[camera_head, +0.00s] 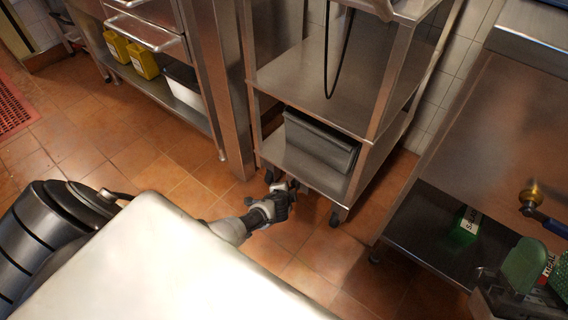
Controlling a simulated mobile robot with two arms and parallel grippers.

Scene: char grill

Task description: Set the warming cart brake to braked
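The warming cart looks to be the steel shelf cart (300,75) in the upper middle, standing upright on dark casters. Its front right caster (338,215) shows clearly below the bottom shelf. Another caster (269,175) shows at the cart's left front corner. My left gripper (285,189) is low, close to that left front corner, just below the bottom shelf edge. I cannot tell whether it touches the caster or a brake lever. Its fingers are small and dark, so their opening is unclear. The brake's position cannot be made out. My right gripper is not in view.
A dark grey bin (320,142) sits on the cart's lower shelf. A steel counter with yellow containers (143,60) stands left. A steel unit (480,130) at right has a brass valve (532,196) and a green box (467,222). Tiled floor (140,160) is clear at left.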

